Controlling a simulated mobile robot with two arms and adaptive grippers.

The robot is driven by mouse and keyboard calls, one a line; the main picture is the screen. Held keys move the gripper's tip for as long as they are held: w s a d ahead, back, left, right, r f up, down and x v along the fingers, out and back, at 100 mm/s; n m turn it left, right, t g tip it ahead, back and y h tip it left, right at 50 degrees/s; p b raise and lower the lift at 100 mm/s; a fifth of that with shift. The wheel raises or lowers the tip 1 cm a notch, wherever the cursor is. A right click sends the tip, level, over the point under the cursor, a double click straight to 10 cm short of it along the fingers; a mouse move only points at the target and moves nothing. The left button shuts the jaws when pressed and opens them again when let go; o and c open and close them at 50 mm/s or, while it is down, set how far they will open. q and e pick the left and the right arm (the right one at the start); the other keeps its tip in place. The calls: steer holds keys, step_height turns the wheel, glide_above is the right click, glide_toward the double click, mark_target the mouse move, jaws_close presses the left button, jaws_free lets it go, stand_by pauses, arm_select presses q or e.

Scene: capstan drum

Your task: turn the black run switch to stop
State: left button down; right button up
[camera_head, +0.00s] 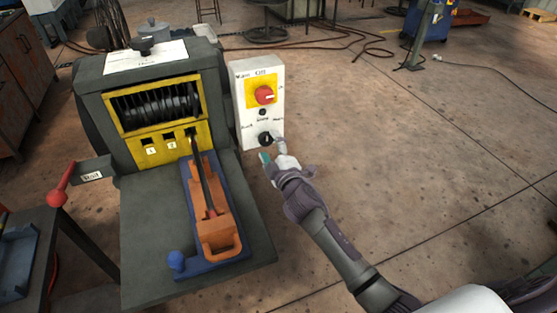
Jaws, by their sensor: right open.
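The black run switch (265,139) is a small round knob low on the white control box (248,124). Small lettering stands above it, too small to read surely. My right gripper (270,149) is open at the knob, with a teal-tipped finger below left of it and another finger at its right. I cannot tell whether the fingers touch the knob. The knob's lower part is partly hidden, and its pointer direction is not clear. My left gripper is not in view.
A red rotary switch (264,95) on a yellow plate sits above the black knob. The capstan drum machine (160,100) stands left, with an orange and blue fixture (214,214) on its front plate. A red-knobbed lever (57,197) sticks out left.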

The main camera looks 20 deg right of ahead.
steer(key=s, duration=1)
steer(key=shift+d, duration=0.2)
